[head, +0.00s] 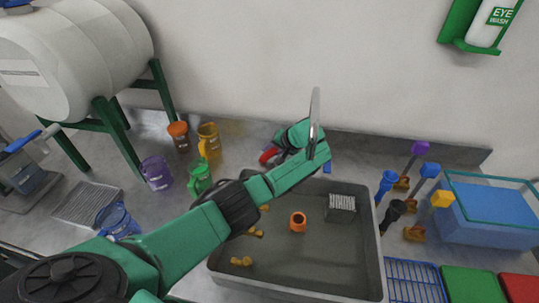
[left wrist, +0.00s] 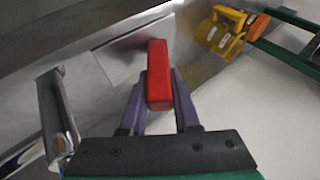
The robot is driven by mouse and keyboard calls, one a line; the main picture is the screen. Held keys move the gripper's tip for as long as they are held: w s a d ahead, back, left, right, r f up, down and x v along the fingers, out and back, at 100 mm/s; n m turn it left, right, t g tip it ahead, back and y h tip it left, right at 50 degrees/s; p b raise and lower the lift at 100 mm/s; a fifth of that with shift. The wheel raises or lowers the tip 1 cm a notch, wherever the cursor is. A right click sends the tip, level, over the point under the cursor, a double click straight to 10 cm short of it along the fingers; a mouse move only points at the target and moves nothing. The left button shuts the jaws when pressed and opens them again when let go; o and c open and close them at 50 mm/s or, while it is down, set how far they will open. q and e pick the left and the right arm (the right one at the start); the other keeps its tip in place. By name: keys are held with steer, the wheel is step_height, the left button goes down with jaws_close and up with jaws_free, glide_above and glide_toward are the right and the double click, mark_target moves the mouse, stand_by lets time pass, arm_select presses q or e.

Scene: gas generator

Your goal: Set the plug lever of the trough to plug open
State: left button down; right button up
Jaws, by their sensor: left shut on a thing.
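The trough (head: 224,256) is a grey basin in the counter, in the lower middle of the head view. The red plug lever (head: 268,155) shows at its back edge, partly hidden by my left gripper (head: 279,146). In the left wrist view, my left gripper (left wrist: 158,98) is shut on the red lever (left wrist: 158,70), with a purple finger on each side of it. The lever's base is hidden. My right gripper is in neither view.
A metal faucet (head: 315,115) rises beside my left gripper. A blue piece (head: 327,166) shows just right of it. An orange cup (head: 298,221) and a white rack (head: 341,203) are in the trough. Coloured jugs, including a yellow one (head: 208,136), stand to the left.

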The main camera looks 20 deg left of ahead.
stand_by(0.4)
arm_select(q)
steer(key=c, duration=0.6)
jaws_free()
steer(key=shift+c, duration=0.2)
steer(key=shift+d+r+b, duration=0.25)
steer(key=shift+d+b, duration=0.15)
steer(key=s+d+b, duration=0.3)
steer(key=s+d, duration=0.1)
steer(key=d, duration=0.7)
steer(key=shift+s+r+b, duration=0.15)
steer(key=shift+s+b, duration=0.1)
steer(key=shift+b, duration=0.15)
steer(key=shift+d, duration=0.1)
